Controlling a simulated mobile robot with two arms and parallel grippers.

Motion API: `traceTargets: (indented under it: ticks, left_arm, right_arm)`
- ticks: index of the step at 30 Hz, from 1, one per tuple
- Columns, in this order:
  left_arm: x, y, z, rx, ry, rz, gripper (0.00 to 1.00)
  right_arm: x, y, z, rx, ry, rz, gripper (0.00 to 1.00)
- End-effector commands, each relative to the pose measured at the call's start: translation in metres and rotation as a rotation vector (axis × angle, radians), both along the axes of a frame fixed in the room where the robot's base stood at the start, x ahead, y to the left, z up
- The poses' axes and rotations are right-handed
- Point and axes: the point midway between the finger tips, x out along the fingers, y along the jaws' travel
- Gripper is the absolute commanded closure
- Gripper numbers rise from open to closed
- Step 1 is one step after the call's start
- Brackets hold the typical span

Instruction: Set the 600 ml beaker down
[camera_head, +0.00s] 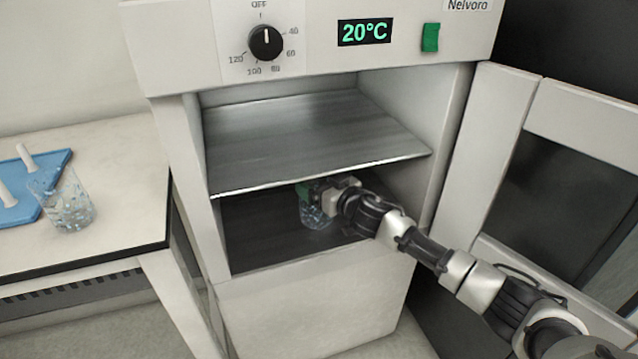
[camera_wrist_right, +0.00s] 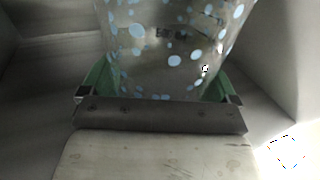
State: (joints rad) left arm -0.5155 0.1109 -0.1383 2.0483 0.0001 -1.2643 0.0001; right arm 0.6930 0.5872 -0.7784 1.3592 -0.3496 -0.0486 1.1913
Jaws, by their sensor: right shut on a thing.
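A clear glass beaker (camera_head: 316,216) with pale blue specks is inside the open oven, in the space below the metal shelf. My right gripper (camera_head: 318,190) reaches in from the right and is shut on it. In the right wrist view the beaker (camera_wrist_right: 172,45) sits between the green fingers of my right gripper (camera_wrist_right: 165,85). It looks upright. Its base is near the oven floor, but I cannot tell whether it touches. My left gripper is not in view.
The metal shelf (camera_head: 310,140) lies close above the gripper. The oven door (camera_head: 560,170) stands open at the right. On the left bench (camera_head: 110,190) are another speckled beaker (camera_head: 72,205) and a blue tray (camera_head: 50,163) with white items. The oven display reads 20°C.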

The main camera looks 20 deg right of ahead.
Motion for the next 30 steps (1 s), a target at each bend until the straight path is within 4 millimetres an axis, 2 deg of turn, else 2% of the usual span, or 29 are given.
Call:
traceTargets:
  ticks: [11,12,14,23,26,30]
  left_arm:
    - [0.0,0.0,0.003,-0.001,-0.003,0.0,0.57]
    - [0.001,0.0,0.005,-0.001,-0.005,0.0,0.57]
    - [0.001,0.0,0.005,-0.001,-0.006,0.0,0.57]
    - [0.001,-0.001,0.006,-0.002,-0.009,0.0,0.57]
    - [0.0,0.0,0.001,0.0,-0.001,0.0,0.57]
    - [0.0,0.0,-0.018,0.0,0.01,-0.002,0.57]
  right_arm:
    - [0.0,0.0,-0.002,0.001,0.0,0.0,0.59]
    - [0.0,0.0,-0.003,0.001,0.0,0.0,0.07]
    - [0.0,0.0,-0.003,0.001,0.0,0.0,0.0]
    - [0.0,0.0,0.001,0.0,0.0,0.0,0.0]
    - [-0.011,-0.006,-0.001,0.0,0.002,-0.001,0.0]
    - [-0.035,-0.016,-0.001,0.0,0.004,-0.001,0.0]
